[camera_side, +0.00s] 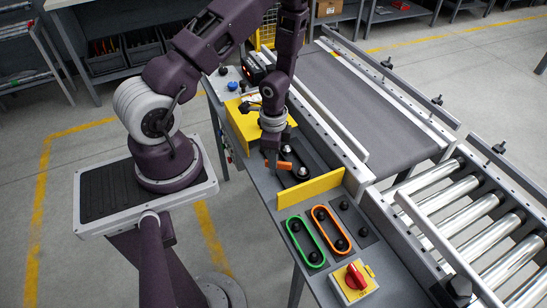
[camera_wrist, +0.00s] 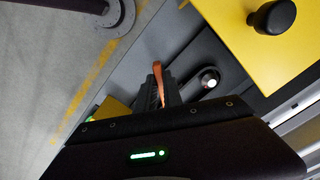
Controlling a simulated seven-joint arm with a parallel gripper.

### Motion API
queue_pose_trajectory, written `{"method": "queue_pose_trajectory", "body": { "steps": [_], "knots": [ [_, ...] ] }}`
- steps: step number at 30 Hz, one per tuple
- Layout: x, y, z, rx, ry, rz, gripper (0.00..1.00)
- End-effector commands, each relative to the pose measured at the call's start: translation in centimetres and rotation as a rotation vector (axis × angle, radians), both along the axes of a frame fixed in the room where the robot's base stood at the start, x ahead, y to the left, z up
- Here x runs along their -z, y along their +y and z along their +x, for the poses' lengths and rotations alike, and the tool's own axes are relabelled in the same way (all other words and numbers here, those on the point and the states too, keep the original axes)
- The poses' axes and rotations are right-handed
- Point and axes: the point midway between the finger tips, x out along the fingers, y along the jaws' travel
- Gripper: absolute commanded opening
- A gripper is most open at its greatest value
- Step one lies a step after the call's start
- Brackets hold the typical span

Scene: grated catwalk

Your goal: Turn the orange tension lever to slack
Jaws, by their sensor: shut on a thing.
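The orange tension lever (camera_side: 285,165) is a short bar low over the grey bench, next to a dark plate with round silver-topped posts. My gripper (camera_side: 271,161) points down at it and is shut on it, with its orange end sticking out to the right. In the wrist view, the orange lever (camera_wrist: 158,75) stands up between the dark fingers of my gripper (camera_wrist: 156,92). Its pivot and the part between the fingers are hidden. I cannot read any slack marking.
A yellow upright plate (camera_side: 310,188) stands just in front. Beyond it are a green belt loop (camera_side: 305,243), an orange belt loop (camera_side: 331,230) and a red rotary switch (camera_side: 355,276). A conveyor (camera_side: 365,100) runs along the right.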

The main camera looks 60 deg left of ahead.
Motion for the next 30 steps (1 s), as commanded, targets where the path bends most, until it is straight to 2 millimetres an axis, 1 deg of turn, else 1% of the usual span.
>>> {"method": "queue_pose_trajectory", "body": {
  "steps": [18, 24, 30],
  "knots": [
    [-0.05, 0.08, 0.14, 0.577, -0.002, 0.001, 0.0],
    [-0.05, 0.09, 0.18, 0.737, -0.002, 0.001, 0.0],
    [-0.05, 0.12, 0.19, 0.857, -0.001, 0.001, 0.0]
  ]
}}
